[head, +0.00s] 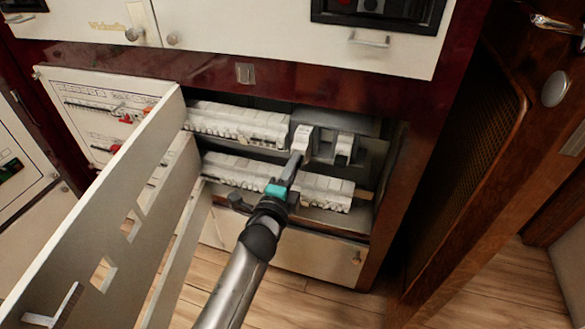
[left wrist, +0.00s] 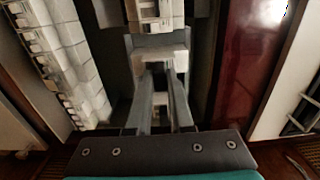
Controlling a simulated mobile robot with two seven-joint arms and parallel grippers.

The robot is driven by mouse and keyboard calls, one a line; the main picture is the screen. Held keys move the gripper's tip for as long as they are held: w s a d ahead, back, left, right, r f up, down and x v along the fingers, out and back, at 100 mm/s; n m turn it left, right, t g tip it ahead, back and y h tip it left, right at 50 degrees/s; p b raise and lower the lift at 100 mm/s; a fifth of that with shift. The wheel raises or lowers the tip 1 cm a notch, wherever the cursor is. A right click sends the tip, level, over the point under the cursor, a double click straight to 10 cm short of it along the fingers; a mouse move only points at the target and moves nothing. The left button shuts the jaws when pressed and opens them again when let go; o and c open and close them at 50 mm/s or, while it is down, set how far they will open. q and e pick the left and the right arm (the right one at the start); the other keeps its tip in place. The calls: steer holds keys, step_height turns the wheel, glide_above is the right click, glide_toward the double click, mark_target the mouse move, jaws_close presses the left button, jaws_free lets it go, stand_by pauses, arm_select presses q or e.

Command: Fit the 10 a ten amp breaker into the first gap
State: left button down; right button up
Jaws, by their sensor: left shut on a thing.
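My left gripper (head: 297,160) reaches into the open cabinet and is shut on a white breaker (head: 302,139). The breaker is at the upper row, just right of the long run of white breakers (head: 235,122). Whether it is seated or still in front of the rail cannot be told. A dark gap (head: 323,146) lies to its right, then a single white breaker (head: 343,149). In the left wrist view the fingers (left wrist: 160,75) close on the pale breaker (left wrist: 160,54), its label unreadable. My right gripper is not in view.
A lower row of breakers (head: 325,190) runs beneath, partly behind my gripper. The open cream panel door (head: 100,215) with cut-outs stands to the left of my arm. The cabinet's dark red frame (head: 390,185) bounds the right side.

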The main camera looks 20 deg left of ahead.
arm_select(q)
steer(key=shift+w+r+b, duration=0.1)
steer(key=shift+w+b, duration=0.35)
steer(key=shift+w, duration=1)
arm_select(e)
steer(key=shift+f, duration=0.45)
arm_select(q)
steer(key=c, duration=0.7)
jaws_free()
steer(key=shift+s, duration=0.4)
steer(key=s+p, duration=0.2)
steer(key=s, duration=0.5)
steer(key=s+p, duration=0.2)
steer(key=s, duration=0.5)
steer(key=shift+s+a, duration=0.2)
steer(key=shift+s, duration=0.05)
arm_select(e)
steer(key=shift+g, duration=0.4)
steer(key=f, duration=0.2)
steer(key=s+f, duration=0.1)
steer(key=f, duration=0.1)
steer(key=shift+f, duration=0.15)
